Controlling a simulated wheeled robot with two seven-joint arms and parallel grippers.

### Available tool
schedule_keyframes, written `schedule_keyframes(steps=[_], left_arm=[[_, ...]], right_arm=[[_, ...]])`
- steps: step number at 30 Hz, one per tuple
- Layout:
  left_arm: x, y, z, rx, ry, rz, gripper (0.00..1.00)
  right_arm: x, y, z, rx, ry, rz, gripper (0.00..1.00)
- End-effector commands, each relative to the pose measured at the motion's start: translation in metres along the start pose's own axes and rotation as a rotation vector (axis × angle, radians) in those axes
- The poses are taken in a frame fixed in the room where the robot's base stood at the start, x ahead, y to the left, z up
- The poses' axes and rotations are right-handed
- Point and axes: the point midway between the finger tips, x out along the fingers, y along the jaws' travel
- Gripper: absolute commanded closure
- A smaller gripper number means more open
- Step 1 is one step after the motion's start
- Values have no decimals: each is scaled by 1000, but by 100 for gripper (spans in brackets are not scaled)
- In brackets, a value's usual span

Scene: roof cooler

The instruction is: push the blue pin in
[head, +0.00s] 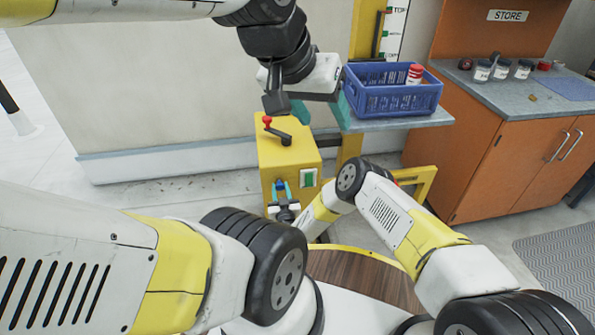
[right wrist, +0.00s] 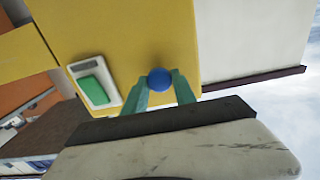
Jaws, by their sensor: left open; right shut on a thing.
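The blue pin shows as a round blue head (right wrist: 159,79) against the yellow box (right wrist: 120,35) in the right wrist view. My right gripper (right wrist: 160,86) has its two teal fingers closed on either side of the pin head. In the head view my right gripper (head: 281,187) is at the front face of the yellow box (head: 285,157), left of the green button. How deep the pin sits cannot be seen. My left gripper (head: 289,107) is open and empty above the box, near a crank with a red knob (head: 267,120).
A green button (head: 309,178) in a white frame is on the box front. A blue crate (head: 395,98) with a red-topped item stands on a shelf (head: 430,121) at right. An orange cabinet (head: 490,140) with jars on top is further right. Pale floor lies left.

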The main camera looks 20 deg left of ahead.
Motion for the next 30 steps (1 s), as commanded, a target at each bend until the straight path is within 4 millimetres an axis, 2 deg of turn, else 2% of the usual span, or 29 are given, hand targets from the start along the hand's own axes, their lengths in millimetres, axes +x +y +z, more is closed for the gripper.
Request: schedule_keyframes(steps=[5,6,8,9,20,30], left_arm=[[0,0,0,0,1,0,42],[0,0,0,0,1,0,42],[0,0,0,0,1,0,42],[0,0,0,0,1,0,42],[0,0,0,0,0,0,42],[0,0,0,0,0,0,42]], right_arm=[[3,1,-2,0,2,2,100],[3,1,-2,1,2,2,62],[3,1,-2,1,2,2,50],[2,1,-2,1,2,2,47],[-4,0,-1,1,-1,0,47],[-57,0,-1,0,-1,0,47]])
